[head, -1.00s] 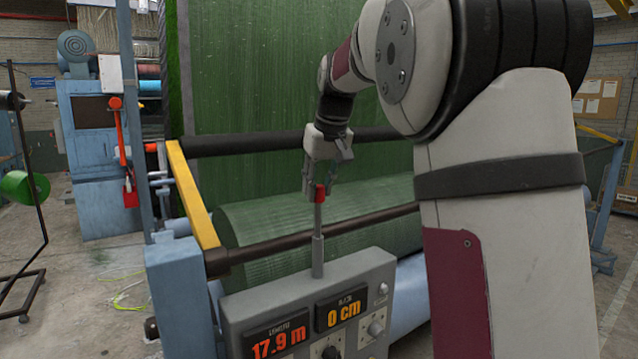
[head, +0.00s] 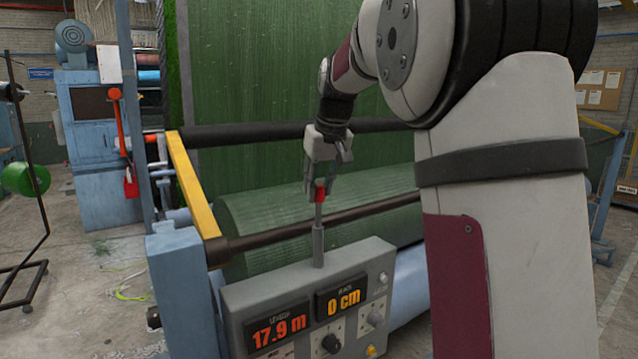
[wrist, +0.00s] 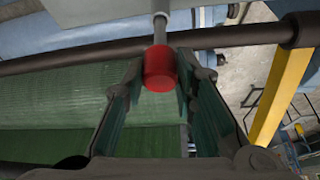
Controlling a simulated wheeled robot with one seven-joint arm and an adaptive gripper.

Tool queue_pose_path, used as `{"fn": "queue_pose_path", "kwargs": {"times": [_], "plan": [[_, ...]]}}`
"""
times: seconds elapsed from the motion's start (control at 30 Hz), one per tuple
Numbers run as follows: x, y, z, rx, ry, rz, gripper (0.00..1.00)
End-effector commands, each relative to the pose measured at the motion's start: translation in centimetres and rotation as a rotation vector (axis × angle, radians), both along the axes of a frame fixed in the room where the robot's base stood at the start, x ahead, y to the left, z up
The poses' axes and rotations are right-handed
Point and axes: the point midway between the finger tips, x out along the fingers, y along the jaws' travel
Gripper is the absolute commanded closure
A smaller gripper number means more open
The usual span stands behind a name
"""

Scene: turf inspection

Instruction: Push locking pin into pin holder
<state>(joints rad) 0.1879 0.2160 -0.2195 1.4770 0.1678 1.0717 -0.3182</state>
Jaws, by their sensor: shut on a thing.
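The locking pin has a red head (head: 319,194) and a thin grey shaft (head: 318,213). It stands upright with its lower end inside the pin holder (head: 318,245), a grey tube on top of the control box. A short length of shaft shows between head and tube. My gripper (head: 319,186) comes from above and is shut on the red head. In the wrist view the red head (wrist: 160,68) sits between the tips of both fingers (wrist: 158,82), and the shaft runs from it toward the holder.
The grey control box (head: 378,268) shows 17.9 m and 0 cm and has knobs. Behind it run a dark roller bar (head: 280,235) and a green turf roll (head: 290,212). A yellow beam (head: 192,185) stands left of my gripper. The space right around the pin is clear.

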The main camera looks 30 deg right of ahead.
Motion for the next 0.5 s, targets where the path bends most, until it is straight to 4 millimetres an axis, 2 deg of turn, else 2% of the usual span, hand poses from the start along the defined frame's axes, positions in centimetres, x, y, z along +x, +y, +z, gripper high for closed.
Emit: {"fn": "queue_pose_path", "kwargs": {"times": [0.5], "plan": [[0.0, 0.0, -1.1, 0.000, -0.001, 0.000, 1.00]]}}
